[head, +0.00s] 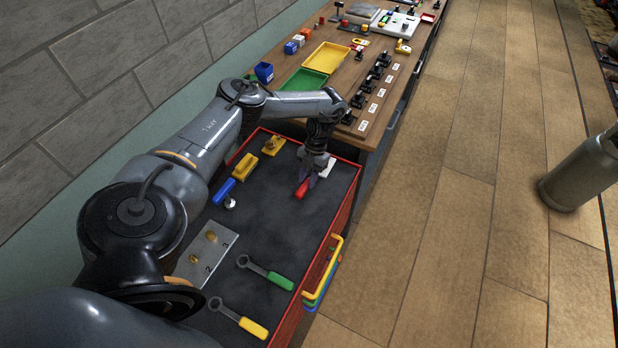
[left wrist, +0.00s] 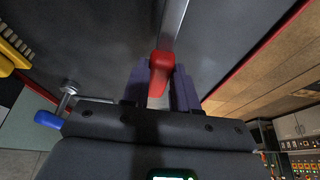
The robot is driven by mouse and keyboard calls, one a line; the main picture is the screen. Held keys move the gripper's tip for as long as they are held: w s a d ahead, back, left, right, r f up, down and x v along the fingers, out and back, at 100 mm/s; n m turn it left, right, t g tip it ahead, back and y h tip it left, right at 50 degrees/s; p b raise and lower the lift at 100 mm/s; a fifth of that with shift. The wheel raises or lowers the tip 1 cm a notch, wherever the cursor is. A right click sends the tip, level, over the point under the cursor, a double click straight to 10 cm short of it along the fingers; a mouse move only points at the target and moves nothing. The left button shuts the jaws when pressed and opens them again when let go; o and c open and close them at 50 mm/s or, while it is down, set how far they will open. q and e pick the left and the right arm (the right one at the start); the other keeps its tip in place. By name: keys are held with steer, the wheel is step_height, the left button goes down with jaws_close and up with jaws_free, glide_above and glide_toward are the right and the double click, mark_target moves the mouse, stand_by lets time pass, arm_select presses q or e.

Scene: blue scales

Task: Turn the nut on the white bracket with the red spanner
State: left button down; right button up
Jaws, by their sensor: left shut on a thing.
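My left gripper (head: 314,172) is shut on the red spanner (head: 302,188), low over the dark top of the red cabinet. In the left wrist view, the purple fingers (left wrist: 162,90) grip the spanner's red handle (left wrist: 164,64), and its metal shank runs up out of the picture. The spanner's head is out of that view, and hidden in the head view. A white piece (head: 328,168), perhaps the white bracket, shows just right of the gripper. Its nut cannot be made out. My right gripper is not in view.
A green-handled spanner (head: 265,272) and a yellow-handled spanner (head: 238,318) lie nearer on the top. A numbered metal plate (head: 208,250), a blue-handled tool (head: 224,190) and yellow blocks (head: 245,166) lie left. A wooden bench (head: 345,80) with trays stands beyond.

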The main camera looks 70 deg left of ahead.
arm_select(q)
steer(key=shift+s, duration=0.1)
steer(key=shift+s+a+m, duration=0.15)
steer(key=shift+a+m, duration=0.15)
steer(key=shift+m, duration=0.2)
steer(key=shift+s+a+m+y+p, duration=0.25)
steer(key=shift+a+m+y+p, duration=0.05)
steer(key=shift+a+m+p, duration=0.1)
steer(key=shift+w+d, duration=0.1)
steer(key=shift+d, duration=0.05)
steer(key=shift+w+d+n+p, duration=0.35)
steer(key=shift+d+n, duration=0.2)
steer(key=shift+n, duration=0.35)
steer(key=shift+h, duration=0.4)
steer(key=shift+r, duration=0.2)
